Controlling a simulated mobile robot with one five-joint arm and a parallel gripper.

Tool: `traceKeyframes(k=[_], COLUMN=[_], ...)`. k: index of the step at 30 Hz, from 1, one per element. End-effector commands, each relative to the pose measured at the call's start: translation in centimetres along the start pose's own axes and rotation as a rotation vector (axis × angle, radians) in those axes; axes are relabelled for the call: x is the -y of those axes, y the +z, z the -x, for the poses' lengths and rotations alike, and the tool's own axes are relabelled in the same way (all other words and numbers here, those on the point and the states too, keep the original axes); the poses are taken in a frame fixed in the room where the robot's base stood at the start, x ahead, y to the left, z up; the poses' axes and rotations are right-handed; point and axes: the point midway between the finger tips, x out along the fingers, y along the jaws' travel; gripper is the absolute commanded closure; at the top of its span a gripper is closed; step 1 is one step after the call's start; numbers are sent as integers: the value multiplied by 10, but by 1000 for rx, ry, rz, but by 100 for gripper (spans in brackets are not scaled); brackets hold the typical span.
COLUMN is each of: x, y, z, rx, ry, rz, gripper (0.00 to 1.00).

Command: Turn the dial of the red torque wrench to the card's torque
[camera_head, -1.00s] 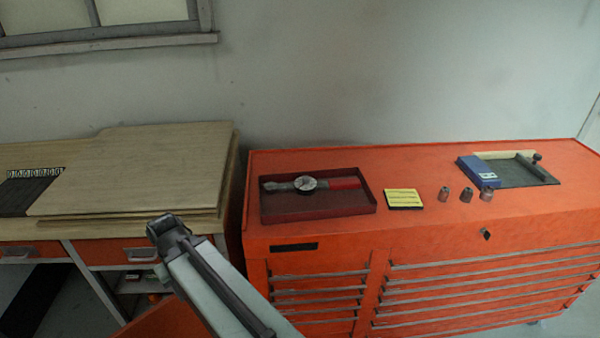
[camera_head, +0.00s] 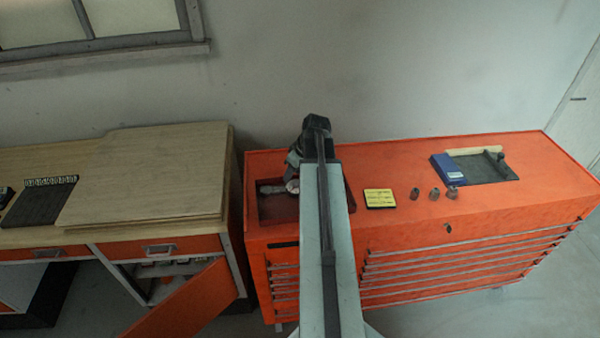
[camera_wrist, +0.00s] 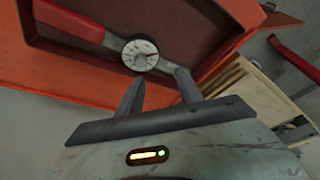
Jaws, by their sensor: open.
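The red torque wrench lies in a dark red tray (camera_head: 276,209) on the orange tool chest. In the wrist view its red handle (camera_wrist: 72,20) is at upper left and its round white dial (camera_wrist: 140,55) is near the top middle, with the grey shaft to the right. My gripper (camera_wrist: 158,88) is open and empty, its fingers pointing at the wrench just short of the dial. In the head view my arm covers most of the tray and wrench; only the dial's edge (camera_head: 292,186) and wrench head show. The yellow card (camera_head: 379,198) lies right of the tray; its writing is unreadable.
Several metal sockets (camera_head: 435,194) stand right of the card. A blue box (camera_head: 447,169) and a dark mat (camera_head: 485,167) lie farther right. A wooden workbench (camera_head: 150,175) stands left, with an open orange cabinet door (camera_head: 190,300) below.

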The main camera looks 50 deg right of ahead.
Motion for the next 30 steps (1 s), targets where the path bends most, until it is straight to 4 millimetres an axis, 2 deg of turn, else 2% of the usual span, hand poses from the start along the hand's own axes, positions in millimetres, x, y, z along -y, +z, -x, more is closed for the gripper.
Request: traceKeyframes(k=[1,3,10,14,24,30], x=[-17,-29,-34,-34,-36,-36], y=[10,18,22,22,22,20], z=[7,12,10,-4,-62,-65], rx=[-11,-23,-28,-27,-27,-27], ry=[10,18,21,21,22,22], rz=[-2,4,11,10,9,8], gripper=[57,57,57,57,57,57])
